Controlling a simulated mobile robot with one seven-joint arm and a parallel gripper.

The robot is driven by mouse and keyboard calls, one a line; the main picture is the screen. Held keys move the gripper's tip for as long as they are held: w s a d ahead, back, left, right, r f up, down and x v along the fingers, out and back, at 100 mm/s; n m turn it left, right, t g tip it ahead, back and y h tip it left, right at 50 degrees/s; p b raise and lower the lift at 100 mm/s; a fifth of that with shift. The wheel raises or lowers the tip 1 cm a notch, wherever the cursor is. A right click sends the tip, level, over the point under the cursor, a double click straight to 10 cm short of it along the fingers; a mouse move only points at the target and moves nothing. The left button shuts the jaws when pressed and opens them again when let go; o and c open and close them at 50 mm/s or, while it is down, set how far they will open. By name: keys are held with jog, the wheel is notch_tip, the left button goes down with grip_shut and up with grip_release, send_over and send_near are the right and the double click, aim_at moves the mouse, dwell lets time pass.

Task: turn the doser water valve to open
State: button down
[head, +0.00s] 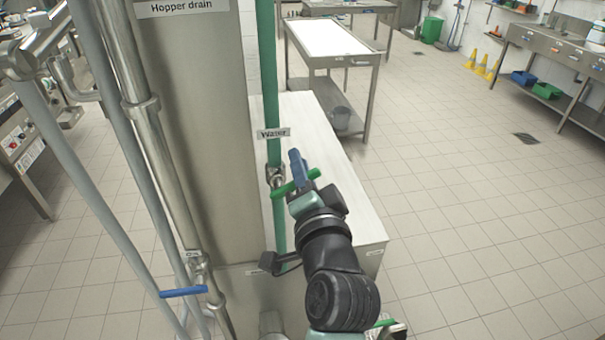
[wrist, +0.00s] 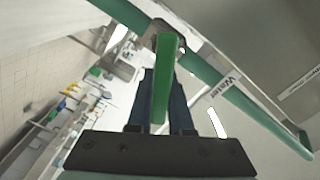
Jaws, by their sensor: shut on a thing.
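The water valve (head: 276,174) sits on a vertical green pipe (head: 270,80), below a label reading "Water" (head: 273,133). Its green handle (head: 283,190) lies crosswise to the pipe and points right, slightly up, in the head view. My gripper (head: 297,166) has blue fingers and is shut on this handle. In the wrist view the green handle (wrist: 166,75) runs between the two fingers of my gripper (wrist: 162,82), with the valve body behind its far end. The grip hides part of the handle in the head view.
A steel column (head: 200,110) labelled "Hopper drain" stands left of the pipe. A blue-handled valve (head: 184,292) is on grey pipes at lower left. A white-topped bench (head: 335,185) stands behind my arm.

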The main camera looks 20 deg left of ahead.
jog(key=shift+s+a+r+n, duration=0.1)
jog(key=shift+a+r+n, duration=0.05)
jog(key=shift+n, duration=0.55)
jog(key=c, duration=0.8)
grip_release()
jog(key=shift+r, duration=0.1)
